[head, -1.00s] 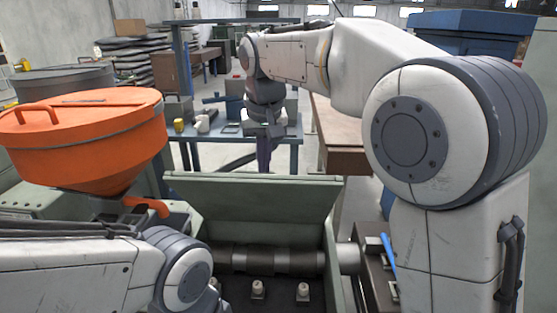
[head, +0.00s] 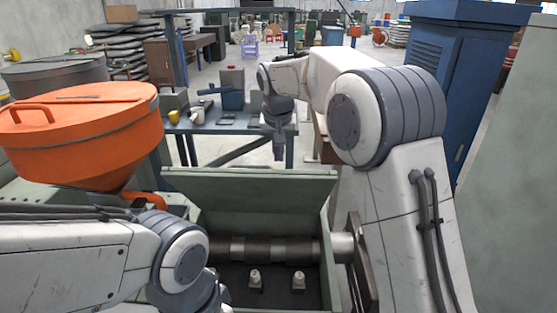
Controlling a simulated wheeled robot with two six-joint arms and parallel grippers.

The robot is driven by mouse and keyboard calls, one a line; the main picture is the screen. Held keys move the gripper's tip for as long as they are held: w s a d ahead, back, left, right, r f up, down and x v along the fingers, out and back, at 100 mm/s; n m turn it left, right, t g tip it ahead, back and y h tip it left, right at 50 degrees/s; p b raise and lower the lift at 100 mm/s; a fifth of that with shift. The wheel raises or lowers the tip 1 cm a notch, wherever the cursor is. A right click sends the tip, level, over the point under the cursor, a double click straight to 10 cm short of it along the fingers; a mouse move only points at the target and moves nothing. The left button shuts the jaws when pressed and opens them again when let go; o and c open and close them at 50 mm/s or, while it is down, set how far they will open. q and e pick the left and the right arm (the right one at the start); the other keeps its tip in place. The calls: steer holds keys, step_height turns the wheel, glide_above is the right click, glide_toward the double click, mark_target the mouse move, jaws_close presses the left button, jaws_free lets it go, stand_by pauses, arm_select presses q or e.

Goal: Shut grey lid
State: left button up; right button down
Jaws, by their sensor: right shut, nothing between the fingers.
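The grey-green lid (head: 248,195) stands open, tilted up at the far side of the grey box (head: 327,255). Inside the open box are a dark roller shaft (head: 270,248) and small pale knobs (head: 254,276). My right arm reaches forward over the right side, and its gripper (head: 278,150) hangs shut and empty beyond the lid's upper edge, apart from the lid in the picture. My left arm comes in at the lower left, in front of the box's left side; its gripper is out of view.
An orange hopper (head: 80,135) with a handle stands at the left. Behind the lid is a blue workbench (head: 215,127) with small items. A tall blue cabinet (head: 445,75) stands at the right. Open floor lies beyond the bench.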

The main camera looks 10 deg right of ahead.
mark_target(278, 176)
steer(key=shift+s+a+f, duration=0.1)
steer(key=shift+s+f, duration=0.05)
steer(key=shift+s, duration=0.35)
steer(key=shift+s+a+f, duration=0.1)
steer(key=shift+s, duration=0.4)
steer(key=shift+s+a+f+p, duration=0.1)
steer(key=shift+s+f+p, duration=0.2)
steer(key=shift+s+f, duration=0.15)
